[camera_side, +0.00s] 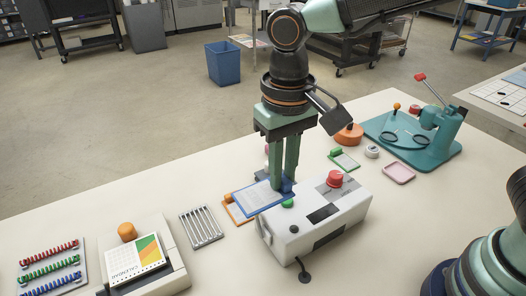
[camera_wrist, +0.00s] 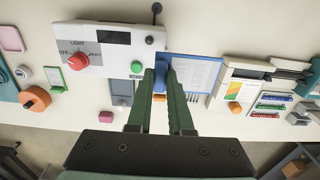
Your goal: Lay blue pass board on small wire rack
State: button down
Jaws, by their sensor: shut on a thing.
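The blue pass board (camera_side: 259,196) is a blue board with a white sheet on it. My gripper (camera_side: 283,184) is shut on its blue clip end, beside the white control box. In the wrist view the fingertips (camera_wrist: 162,70) meet at the blue clip, and the board (camera_wrist: 193,71) reaches out to the right. The small wire rack (camera_side: 201,227) is a pale metal rack with parallel bars, lying empty to the left of the board in the side view. In the wrist view the board covers most of the rack's area.
An orange-edged board (camera_side: 235,212) lies partly under the blue one. The white control box (camera_side: 317,217) with a red knob (camera_side: 335,178) stands close on the right. A calendar stand (camera_side: 143,262) is left of the rack. A green-clipped board (camera_side: 345,162) lies behind the box.

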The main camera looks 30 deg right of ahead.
send_over(263, 278)
notch_tip(263, 278, down, 20)
jog(key=shift+r, duration=0.2)
dwell(0.3)
jog(key=shift+f, duration=0.15)
jog(key=c, duration=0.8)
grip_release()
